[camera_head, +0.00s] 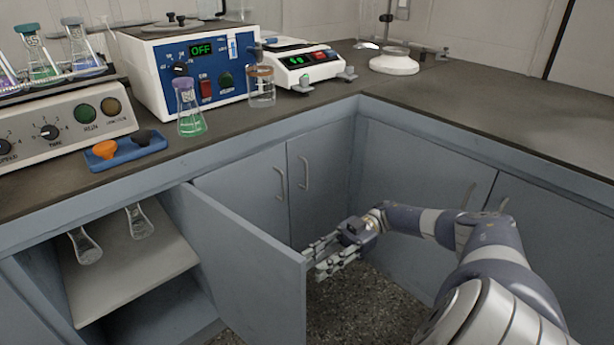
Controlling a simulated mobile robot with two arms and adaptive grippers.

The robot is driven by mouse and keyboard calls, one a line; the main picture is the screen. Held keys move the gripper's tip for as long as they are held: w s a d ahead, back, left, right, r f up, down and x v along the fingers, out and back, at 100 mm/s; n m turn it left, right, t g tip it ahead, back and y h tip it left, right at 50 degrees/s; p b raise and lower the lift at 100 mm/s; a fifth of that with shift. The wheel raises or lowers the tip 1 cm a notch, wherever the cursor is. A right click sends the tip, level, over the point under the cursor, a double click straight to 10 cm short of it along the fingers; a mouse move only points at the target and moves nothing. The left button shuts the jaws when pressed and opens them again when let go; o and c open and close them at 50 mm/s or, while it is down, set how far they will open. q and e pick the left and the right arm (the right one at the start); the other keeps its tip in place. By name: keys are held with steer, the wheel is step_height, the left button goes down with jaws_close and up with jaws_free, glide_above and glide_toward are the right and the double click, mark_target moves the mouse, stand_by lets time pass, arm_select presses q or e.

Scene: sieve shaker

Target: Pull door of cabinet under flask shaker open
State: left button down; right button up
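The flask shaker (55,125) stands on the counter at the left, with flasks on its top. The cabinet below it is open, showing a shelf (130,262) inside. Its blue-grey door (250,275) is swung well out toward me. Its inner face shows; its outer face and any handle there are hidden. My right gripper (318,258) is just right of the door's free edge, on the outer-face side. Its fingers are apart with a gap between them, pointing at the door. I cannot tell whether they touch it. My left gripper is out of view.
Two glass flasks (140,222) sit on the cabinet shelf. The neighbouring cabinet door (245,195) is shut, with a handle. On the counter stand a blue-and-white device (150,70), a green-filled flask (190,118), a beaker (261,88) and a scale (300,65).

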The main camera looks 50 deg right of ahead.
steer(key=shift+s+d, duration=0.15)
steer(key=shift+d, duration=0.95)
